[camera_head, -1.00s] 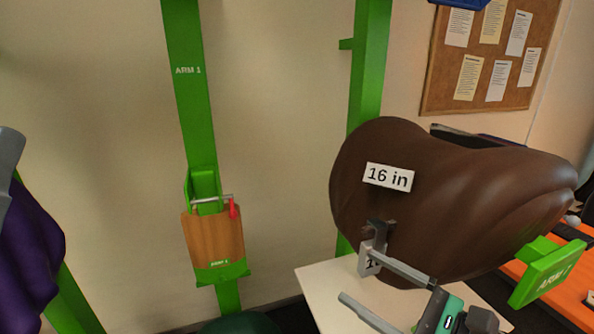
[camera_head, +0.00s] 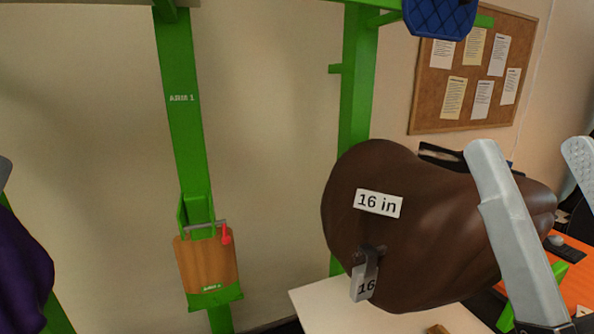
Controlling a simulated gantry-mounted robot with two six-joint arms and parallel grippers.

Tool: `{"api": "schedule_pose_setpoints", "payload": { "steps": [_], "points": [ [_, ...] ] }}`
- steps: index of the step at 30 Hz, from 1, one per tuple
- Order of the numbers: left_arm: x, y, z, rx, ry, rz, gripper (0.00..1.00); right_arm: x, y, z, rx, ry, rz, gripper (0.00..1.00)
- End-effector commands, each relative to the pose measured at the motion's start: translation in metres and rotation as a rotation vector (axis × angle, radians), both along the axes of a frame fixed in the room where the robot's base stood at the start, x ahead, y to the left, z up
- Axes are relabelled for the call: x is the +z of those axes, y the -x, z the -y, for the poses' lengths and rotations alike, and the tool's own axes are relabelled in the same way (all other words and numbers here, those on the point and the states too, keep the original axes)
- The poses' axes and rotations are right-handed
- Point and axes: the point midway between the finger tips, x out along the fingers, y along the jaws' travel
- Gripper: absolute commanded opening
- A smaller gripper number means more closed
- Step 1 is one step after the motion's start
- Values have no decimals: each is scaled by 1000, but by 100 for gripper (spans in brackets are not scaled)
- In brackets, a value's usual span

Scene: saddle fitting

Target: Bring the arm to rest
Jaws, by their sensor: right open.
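My right gripper (camera_head: 532,150) is open and close to the camera at the right. One pale grey finger crosses in front of the brown saddle (camera_head: 420,235), the other is at the right edge. Nothing shows between the fingers. The right end of the saddle is partly hidden by the finger. My left gripper cannot be made out.
A green post marked "ARM 1" (camera_head: 187,110) bears a wooden block (camera_head: 208,262) with a red piece. A white table top (camera_head: 320,300) is below the saddle, an orange surface (camera_head: 573,285) at the right. A purple thing (camera_head: 22,275) stands at the left edge.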

Motion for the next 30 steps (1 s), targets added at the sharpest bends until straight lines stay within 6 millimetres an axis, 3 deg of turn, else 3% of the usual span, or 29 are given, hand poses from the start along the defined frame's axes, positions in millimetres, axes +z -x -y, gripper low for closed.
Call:
{"api": "schedule_pose_setpoints", "payload": {
  "steps": [1, 5, 15, 18, 23, 30],
  "points": [
    [44, 1, 0, 0, 0, 4, 50, 42, 0, 0, -2, 1, 0, 98],
    [96, 1, 0, 0, 0, 3, 50, 95, -1, 1, -4, 1, 0, 98],
    [260, 0, 0, 0, 0, 3, 50, 259, -1, 1, -7, 3, 0, 98],
    [299, 0, 0, 0, 0, 3, 50, 298, -1, 1, -7, 3, 0, 98],
    [333, 0, 0, 0, 0, 3, 50, 332, -1, 1, -7, 3, -1, 98],
    [333, 0, 0, 0, 0, 2, 50, 332, -1, 1, -9, 2, 0, 98]
  ]
}}
